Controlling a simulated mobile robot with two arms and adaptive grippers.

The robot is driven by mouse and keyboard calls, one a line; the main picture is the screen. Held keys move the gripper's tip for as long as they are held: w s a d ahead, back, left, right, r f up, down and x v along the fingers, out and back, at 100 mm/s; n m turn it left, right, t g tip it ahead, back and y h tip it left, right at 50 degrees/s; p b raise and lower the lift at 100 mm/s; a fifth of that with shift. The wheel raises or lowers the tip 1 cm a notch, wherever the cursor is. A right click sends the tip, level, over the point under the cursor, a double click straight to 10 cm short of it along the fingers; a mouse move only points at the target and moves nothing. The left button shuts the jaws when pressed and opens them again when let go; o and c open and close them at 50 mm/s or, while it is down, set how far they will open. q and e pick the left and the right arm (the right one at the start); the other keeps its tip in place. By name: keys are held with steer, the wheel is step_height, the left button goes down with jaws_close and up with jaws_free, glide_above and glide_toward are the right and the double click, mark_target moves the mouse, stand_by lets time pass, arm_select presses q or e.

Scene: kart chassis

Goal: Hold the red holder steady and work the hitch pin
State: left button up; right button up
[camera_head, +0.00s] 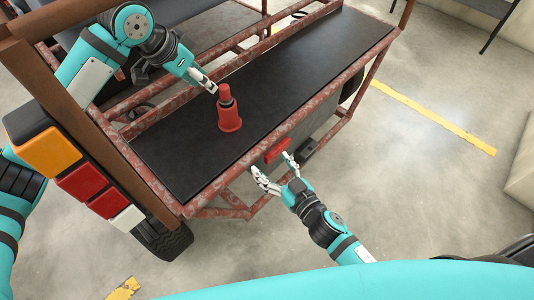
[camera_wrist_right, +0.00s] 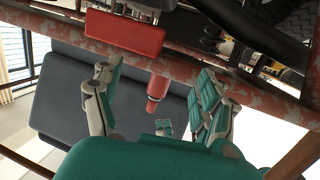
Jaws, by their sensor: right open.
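The red holder (camera_head: 229,118) stands upright on the black deck of the kart, with a wide flange at its foot. A narrower red top piece (camera_head: 225,92) rises from it above a dark band; I cannot tell if this is the hitch pin. My left gripper (camera_head: 211,88) is just left of that top piece; whether it touches or is open is unclear. My right gripper (camera_head: 270,170) is open and empty in front of the deck's near edge. In the right wrist view, its fingers (camera_wrist_right: 158,78) stand apart, with the red holder (camera_wrist_right: 157,92) beyond them.
The rusty red frame (camera_head: 240,170) runs around the black deck (camera_head: 310,75). A red block (camera_head: 277,151) sits on the near frame side, close to my right gripper. Orange and red lamps (camera_head: 78,183) are at the left corner post. The floor at right is open.

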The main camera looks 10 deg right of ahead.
mark_target(233, 117)
step_height(233, 117, up, 7)
steer(key=a+t+y, duration=0.1)
steer(key=a, duration=0.1)
steer(key=shift+n, duration=0.3)
steer(key=x, duration=1.7)
steer(key=shift+a+r, duration=0.15)
steer(key=shift+c, duration=0.4)
